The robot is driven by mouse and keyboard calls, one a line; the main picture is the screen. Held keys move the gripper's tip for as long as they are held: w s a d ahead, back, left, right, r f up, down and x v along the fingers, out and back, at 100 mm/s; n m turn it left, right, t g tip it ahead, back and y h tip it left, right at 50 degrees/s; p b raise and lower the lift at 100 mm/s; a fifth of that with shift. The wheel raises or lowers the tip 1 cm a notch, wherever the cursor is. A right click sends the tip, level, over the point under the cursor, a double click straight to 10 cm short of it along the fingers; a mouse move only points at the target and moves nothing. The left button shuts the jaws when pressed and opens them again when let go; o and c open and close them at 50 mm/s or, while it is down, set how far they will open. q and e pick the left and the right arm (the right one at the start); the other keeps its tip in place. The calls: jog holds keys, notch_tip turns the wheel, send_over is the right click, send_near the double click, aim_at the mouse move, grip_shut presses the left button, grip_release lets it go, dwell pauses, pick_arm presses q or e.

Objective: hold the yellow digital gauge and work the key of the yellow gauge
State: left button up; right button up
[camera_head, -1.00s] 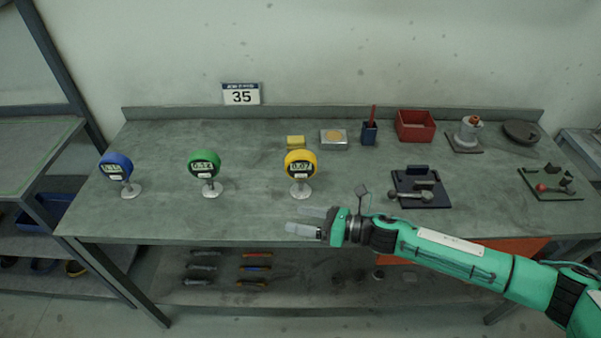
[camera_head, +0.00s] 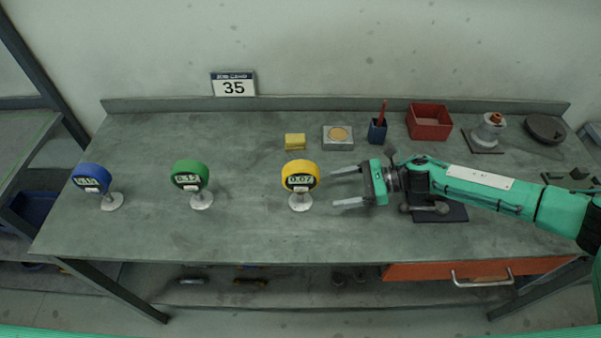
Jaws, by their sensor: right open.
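The yellow digital gauge (camera_head: 300,168) stands upright on a small round foot near the middle of the bench, its display facing me. A small light key shows below its display. My right gripper (camera_head: 347,187) is open and empty, just right of the yellow gauge. Its two fingers point left toward the gauge, one farther back and one nearer, and do not appear to touch it. My left gripper is not in view.
A green gauge (camera_head: 189,174) and a blue gauge (camera_head: 91,178) stand to the left. Behind are a yellow block (camera_head: 294,141), a metal box (camera_head: 338,144), a blue pen cup (camera_head: 377,132) and a red bin (camera_head: 429,127). A dark tray (camera_head: 440,214) lies under my right arm. The bench front is clear.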

aim_at(305, 201)
jog(key=x, duration=0.3)
jog(key=shift+s+r, duration=0.25)
jog(key=x, duration=0.5)
jog(key=shift+w+d+f+b, duration=0.1)
jog(key=shift+d+f+b, duration=0.05)
jog(key=shift+f+b, duration=0.2)
jog(key=shift+a+f+b, duration=0.1)
jog(key=shift+a+b, duration=0.2)
jog(key=shift+a, duration=0.7)
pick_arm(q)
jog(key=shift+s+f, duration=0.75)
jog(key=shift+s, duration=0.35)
pick_arm(e)
jog(key=c, duration=1.4)
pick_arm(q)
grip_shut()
pick_arm(e)
jog(key=shift+c, duration=0.2)
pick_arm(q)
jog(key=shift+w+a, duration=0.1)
